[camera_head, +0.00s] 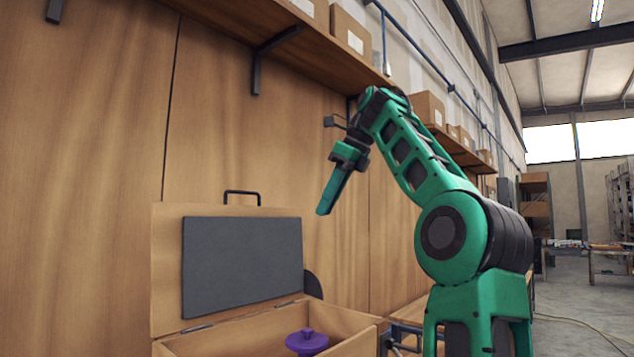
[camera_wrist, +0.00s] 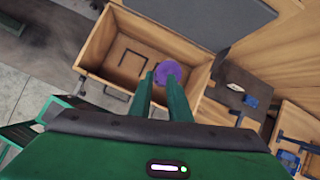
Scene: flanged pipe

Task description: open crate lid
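The wooden crate (camera_head: 335,321) stands at the lower middle of the head view, and its lid (camera_head: 170,262) is raised upright at the back. The lid has a dark grey inner panel (camera_head: 242,262) and a black handle (camera_head: 242,193) on its top edge. A purple flanged part (camera_head: 307,341) is inside the crate. My gripper (camera_head: 322,211) is above and to the right of the lid, pointing down, apart from it. In the wrist view its two fingers (camera_wrist: 160,78) have a gap between them and hold nothing. The open crate (camera_wrist: 101,40) lies below them.
A wooden panel wall (camera_head: 80,180) stands behind the crate, with a shelf (camera_head: 310,55) of cardboard boxes above. In the wrist view, a bench with blue-and-black items (camera_wrist: 251,101) is right of the crate. Open floor (camera_head: 575,310) shows at the right.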

